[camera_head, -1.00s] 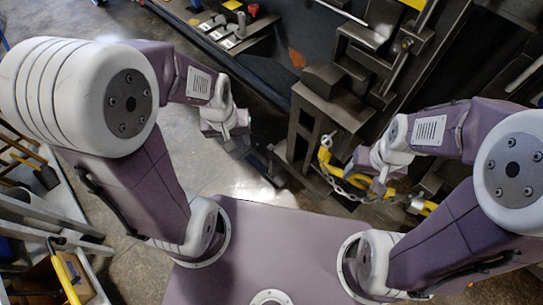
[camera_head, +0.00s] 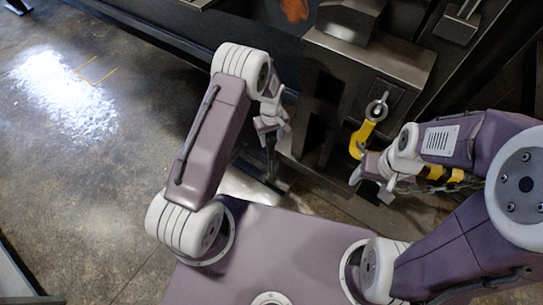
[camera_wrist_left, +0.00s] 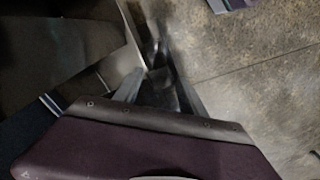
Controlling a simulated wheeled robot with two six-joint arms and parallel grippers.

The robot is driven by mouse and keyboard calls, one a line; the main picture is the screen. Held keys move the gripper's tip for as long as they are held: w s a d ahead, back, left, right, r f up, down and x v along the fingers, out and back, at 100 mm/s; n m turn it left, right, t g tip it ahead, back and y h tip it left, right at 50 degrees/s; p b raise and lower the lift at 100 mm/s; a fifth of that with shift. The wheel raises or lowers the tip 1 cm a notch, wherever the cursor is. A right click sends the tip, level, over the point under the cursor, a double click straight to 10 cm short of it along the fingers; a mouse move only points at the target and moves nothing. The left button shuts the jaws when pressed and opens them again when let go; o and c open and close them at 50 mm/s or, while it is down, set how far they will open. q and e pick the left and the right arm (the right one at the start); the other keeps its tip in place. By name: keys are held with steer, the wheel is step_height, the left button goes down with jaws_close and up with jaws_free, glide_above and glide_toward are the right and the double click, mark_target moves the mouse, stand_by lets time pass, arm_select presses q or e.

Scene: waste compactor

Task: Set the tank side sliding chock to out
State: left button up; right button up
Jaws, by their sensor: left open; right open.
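I cannot tell for sure which part is the tank side sliding chock. My left gripper (camera_head: 271,130) is open, beside the left face of a dark steel frame (camera_head: 372,57), above a thin dark upright part (camera_head: 271,163). In the left wrist view my left gripper (camera_wrist_left: 162,92) shows spread fingers with a dark, blurred part (camera_wrist_left: 155,52) beyond and between them; contact cannot be told. My right gripper (camera_head: 371,186) is open, below a yellow hook (camera_head: 361,138) on the frame's front. Its fingers are partly hidden, and I see nothing held.
A ring bolt (camera_head: 377,107) sits above the yellow hook. A chain with yellow links (camera_head: 440,174) hangs behind my right forearm. A dark machine wall runs across the back. The concrete floor (camera_head: 90,190) on the left is clear.

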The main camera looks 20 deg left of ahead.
mark_target(271, 150)
arm_select(q)
steer(key=shift+a+f, duration=0.1)
steer(key=shift+f, duration=0.15)
step_height(271, 150, down, 9)
steer(key=b, duration=0.4)
steer(key=shift+r, duration=0.2)
jaws_close()
stand_by(0.9)
